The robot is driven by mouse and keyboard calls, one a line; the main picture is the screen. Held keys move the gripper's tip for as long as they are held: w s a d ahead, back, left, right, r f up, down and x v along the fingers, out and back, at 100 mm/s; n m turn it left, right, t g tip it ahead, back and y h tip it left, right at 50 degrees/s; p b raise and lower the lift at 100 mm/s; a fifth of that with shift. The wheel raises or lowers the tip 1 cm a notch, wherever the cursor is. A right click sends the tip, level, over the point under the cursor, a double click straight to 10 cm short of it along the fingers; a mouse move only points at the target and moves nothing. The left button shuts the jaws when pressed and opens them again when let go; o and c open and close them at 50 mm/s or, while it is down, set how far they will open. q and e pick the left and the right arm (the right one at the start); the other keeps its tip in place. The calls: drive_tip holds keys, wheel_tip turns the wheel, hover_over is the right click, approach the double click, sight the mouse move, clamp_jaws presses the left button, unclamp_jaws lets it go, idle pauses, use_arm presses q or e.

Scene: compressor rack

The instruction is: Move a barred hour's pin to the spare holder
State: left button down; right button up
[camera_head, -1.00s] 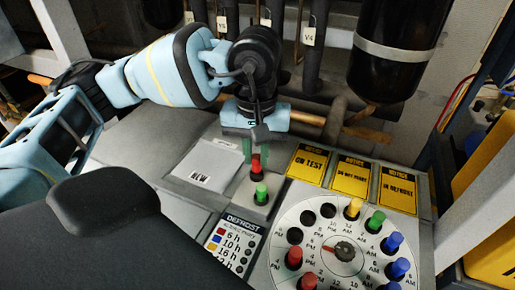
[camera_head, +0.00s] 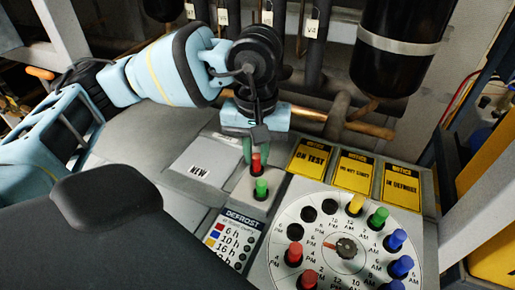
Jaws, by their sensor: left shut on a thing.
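My left gripper (camera_head: 257,153) points down over the spare holder (camera_head: 240,192), a small grey block left of the dial. It is shut on a red pin (camera_head: 256,164), which stands upright just behind a green pin (camera_head: 261,189) in the holder. I cannot tell whether the red pin's foot is in its hole. The round white dial (camera_head: 325,232) holds a yellow pin (camera_head: 354,206), a green pin (camera_head: 378,217), several blue pins (camera_head: 396,240) and red pins (camera_head: 293,254). Three dark holes (camera_head: 308,214) at its upper left are empty. My right gripper is not in view.
Yellow notice cards (camera_head: 355,173) stand behind the dial. A DEFROST legend (camera_head: 234,235) and a NEW label (camera_head: 199,169) lie left of it.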

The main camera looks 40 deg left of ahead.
use_arm(q)
drive_tip(key=shift+f, duration=0.3)
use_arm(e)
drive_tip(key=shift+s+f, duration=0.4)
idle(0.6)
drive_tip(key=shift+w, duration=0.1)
use_arm(q)
drive_tip(key=c, duration=1.3)
unclamp_jaws()
drive_tip(key=shift+o, duration=0.2)
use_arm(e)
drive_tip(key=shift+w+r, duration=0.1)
use_arm(q)
drive_tip(key=shift+r, duration=0.15)
wheel_tip(320, 180, up, 6)
drive_tip(key=shift+r, duration=0.75)
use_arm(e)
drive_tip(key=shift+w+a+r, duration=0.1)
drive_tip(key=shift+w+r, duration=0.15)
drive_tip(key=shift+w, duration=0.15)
